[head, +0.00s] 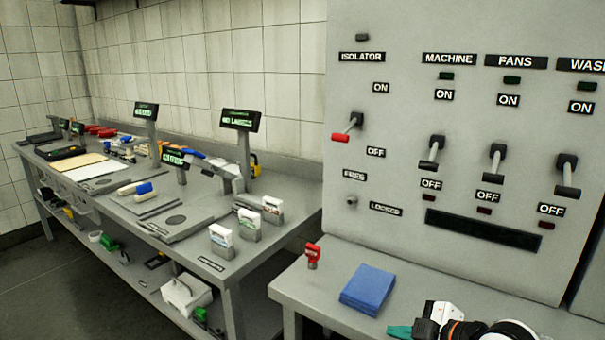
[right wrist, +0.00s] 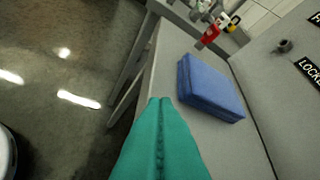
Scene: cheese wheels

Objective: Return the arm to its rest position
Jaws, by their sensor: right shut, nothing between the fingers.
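My right gripper (head: 400,331) shows at the bottom edge of the head view, with teal fingers at the front edge of the small grey table (head: 295,290). In the right wrist view its teal fingers (right wrist: 161,103) are pressed together with nothing between them. A folded blue cloth or pad (head: 367,289) lies on the table just beyond the fingers, and they look apart from it. The blue pad also shows in the right wrist view (right wrist: 210,88). My left gripper is in neither view.
A grey control panel (head: 470,150) with several levers stands behind the table. A red-headed item (head: 313,256) stands at the table's left. A long bench (head: 215,265) with scales, card holders and a lower shelf runs along the left. The floor (head: 60,285) in front is clear.

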